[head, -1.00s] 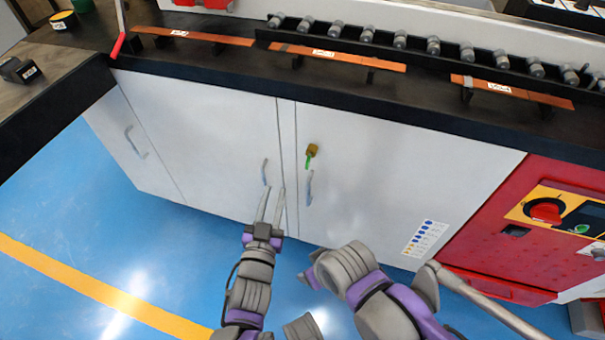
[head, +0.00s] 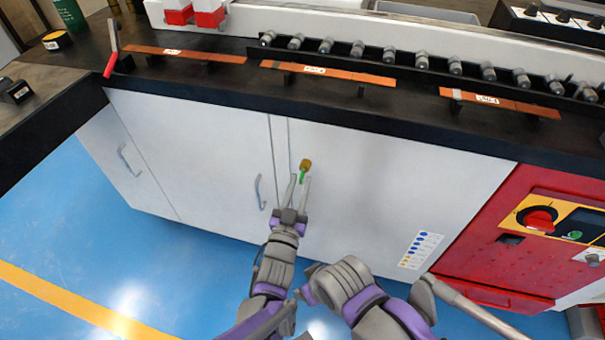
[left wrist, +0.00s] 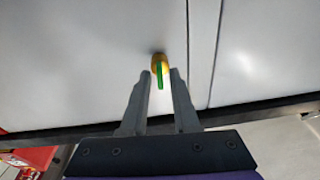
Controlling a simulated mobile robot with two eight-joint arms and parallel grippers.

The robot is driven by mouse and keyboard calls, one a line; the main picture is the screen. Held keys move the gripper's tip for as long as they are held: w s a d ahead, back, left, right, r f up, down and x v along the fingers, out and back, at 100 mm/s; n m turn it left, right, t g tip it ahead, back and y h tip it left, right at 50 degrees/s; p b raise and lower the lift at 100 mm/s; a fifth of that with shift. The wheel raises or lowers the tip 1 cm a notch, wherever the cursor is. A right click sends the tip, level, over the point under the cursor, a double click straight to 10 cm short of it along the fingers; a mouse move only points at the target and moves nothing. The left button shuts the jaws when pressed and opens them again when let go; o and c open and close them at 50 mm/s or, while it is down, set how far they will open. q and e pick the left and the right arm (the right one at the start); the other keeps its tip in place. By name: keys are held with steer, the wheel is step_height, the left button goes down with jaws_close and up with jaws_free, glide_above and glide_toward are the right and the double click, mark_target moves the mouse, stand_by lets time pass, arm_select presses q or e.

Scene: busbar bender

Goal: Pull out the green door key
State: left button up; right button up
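The green door key (head: 302,177) sits in a yellow lock (head: 306,164) on the white cabinet door (head: 365,185), near the seam between two doors. In the left wrist view the green key (left wrist: 160,76) hangs down from the round yellow lock (left wrist: 157,62). My left gripper (head: 299,181) is just below the lock. Its two fingers (left wrist: 160,74) are apart on either side of the key, with gaps visible, so it is open and empty. The right arm is folded at the bottom of the head view; its gripper fingers do not show.
A door handle (head: 259,192) is left of my left gripper. The black countertop (head: 230,85) overhangs the doors and carries copper bars (head: 190,55) and a row of rollers. A red control panel (head: 490,220) stands at the right. The blue floor (head: 90,240) is clear at lower left.

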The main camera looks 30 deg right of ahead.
arm_select(q)
steer(key=shift+w+d, duration=0.2)
steer(key=shift+d, duration=0.05)
stand_by(0.6)
jaws_close()
stand_by(1.2)
